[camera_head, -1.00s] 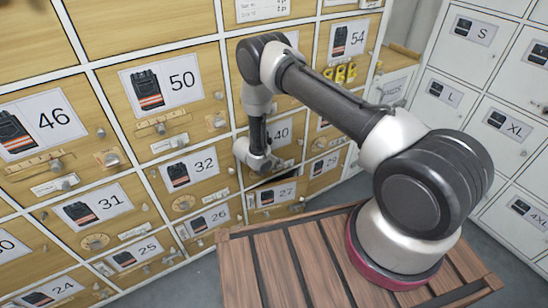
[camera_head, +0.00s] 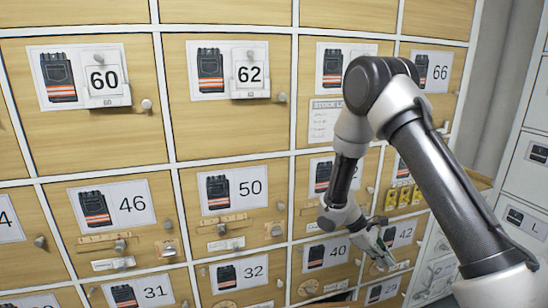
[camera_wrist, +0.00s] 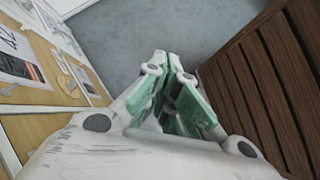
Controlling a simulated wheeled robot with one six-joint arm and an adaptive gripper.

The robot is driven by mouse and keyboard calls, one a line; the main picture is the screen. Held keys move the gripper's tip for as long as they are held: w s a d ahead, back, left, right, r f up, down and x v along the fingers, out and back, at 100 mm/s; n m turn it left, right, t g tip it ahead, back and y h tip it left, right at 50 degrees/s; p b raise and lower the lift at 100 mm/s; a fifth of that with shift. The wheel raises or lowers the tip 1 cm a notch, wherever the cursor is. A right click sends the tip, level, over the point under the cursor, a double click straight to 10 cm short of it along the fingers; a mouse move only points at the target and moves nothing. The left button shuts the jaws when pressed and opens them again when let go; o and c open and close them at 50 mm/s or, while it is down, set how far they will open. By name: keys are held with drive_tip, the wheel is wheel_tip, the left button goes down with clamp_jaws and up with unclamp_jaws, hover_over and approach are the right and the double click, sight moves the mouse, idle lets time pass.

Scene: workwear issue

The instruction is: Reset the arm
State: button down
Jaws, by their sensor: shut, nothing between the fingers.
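My gripper (camera_head: 380,247) hangs at the end of my bent arm in the head view, in front of the wooden lockers near the doors labelled 40 and 42. In the wrist view my gripper (camera_wrist: 168,62) points down toward the grey floor. Its green-padded fingers are together at the tips, with nothing between them. It appears apart from the locker fronts and from the slatted wood.
Wooden locker doors (camera_head: 98,250) with number cards and small knobs fill the head view. White lockers (camera_head: 527,180) stand at the right. In the wrist view a brown slatted wooden surface (camera_wrist: 262,85) lies right, locker fronts left, and bare floor (camera_wrist: 170,25) between.

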drive_tip(key=s+r+m+t+y, duration=0.2)
drive_tip(key=s+r+m, duration=0.1)
drive_tip(key=s+r, duration=0.5)
drive_tip(key=s+d+r+m+t+y, duration=0.1)
drive_tip(key=s+r+m+t+y, duration=0.2)
drive_tip(key=s+r, duration=0.5)
drive_tip(key=s+d+r+m+t+y, duration=0.1)
drive_tip(key=s+r+m, duration=0.4)
drive_tip(key=r, duration=1.2)
drive_tip(key=s+t+y, duration=0.1)
drive_tip(key=s, duration=0.2)
drive_tip(key=shift+y, duration=0.4)
drive_tip(key=shift+d+r, duration=0.1)
